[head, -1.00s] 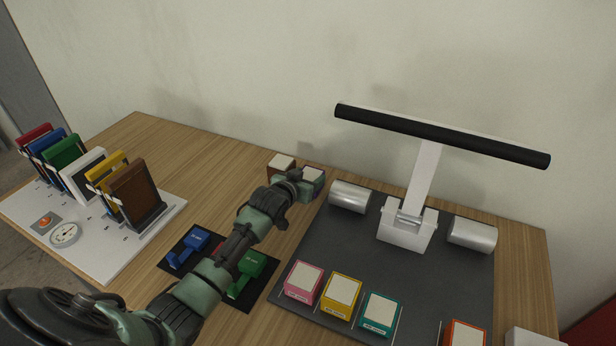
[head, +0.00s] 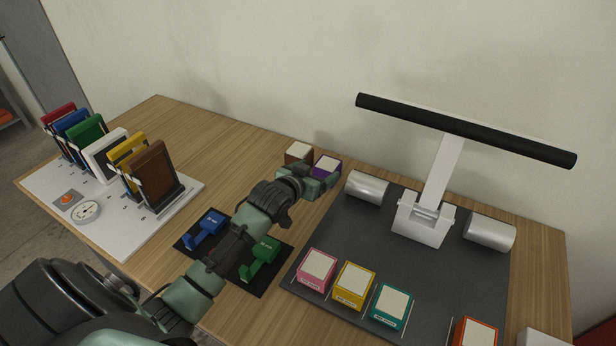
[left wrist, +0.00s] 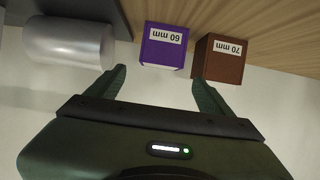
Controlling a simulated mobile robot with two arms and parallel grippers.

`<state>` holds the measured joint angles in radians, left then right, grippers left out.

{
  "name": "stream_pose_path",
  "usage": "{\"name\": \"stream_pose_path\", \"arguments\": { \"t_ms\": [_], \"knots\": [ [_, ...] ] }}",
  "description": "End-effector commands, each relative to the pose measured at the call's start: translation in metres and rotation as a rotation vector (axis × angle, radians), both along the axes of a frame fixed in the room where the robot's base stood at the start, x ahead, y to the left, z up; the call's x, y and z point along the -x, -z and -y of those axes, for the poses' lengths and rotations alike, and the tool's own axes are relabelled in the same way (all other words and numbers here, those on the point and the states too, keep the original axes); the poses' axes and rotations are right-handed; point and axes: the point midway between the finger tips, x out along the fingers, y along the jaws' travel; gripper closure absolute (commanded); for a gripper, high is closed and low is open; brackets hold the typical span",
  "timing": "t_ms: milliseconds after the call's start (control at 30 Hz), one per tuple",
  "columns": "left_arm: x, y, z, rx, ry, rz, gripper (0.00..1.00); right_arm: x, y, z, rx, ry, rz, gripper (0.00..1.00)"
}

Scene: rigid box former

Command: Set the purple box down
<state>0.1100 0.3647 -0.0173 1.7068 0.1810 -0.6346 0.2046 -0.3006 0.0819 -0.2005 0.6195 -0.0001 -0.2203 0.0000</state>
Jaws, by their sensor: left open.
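The purple box (head: 327,165) stands on the wooden table near the wall, right beside the brown box. In the left wrist view the purple box (left wrist: 164,46) is labelled 60 mm and lies ahead of the fingertips, apart from them. My left gripper (head: 318,182) is at the near side of the purple box and partly hides it. In the left wrist view my left gripper (left wrist: 160,82) is open with nothing between its fingers. My right gripper is not in view.
The brown box (head: 299,152) stands close to the left of the purple box. A metal roller (head: 367,188) on the dark mat (head: 398,255) is close on the right. Pink, yellow, teal and orange boxes line the mat's front. Coloured panels stand in a white board (head: 110,227) at left.

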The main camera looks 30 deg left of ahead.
Motion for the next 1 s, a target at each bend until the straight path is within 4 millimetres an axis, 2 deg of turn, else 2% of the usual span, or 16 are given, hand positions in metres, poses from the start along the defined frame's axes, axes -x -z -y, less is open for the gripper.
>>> {"name": "stream_pose_path", "arguments": {
  "t_ms": [100, 333, 1000],
  "knots": [
    [0.023, -0.008, 0.001, -0.002, 0.001, 0.0, 0.19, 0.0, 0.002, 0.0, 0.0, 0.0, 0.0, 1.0],
    [0.049, -0.02, 0.002, 0.0, -0.001, 0.0, 0.19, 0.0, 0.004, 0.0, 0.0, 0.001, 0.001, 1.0],
    [0.053, -0.025, 0.003, 0.0, -0.001, 0.001, 0.19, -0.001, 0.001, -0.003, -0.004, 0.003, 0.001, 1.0]
  ]
}}
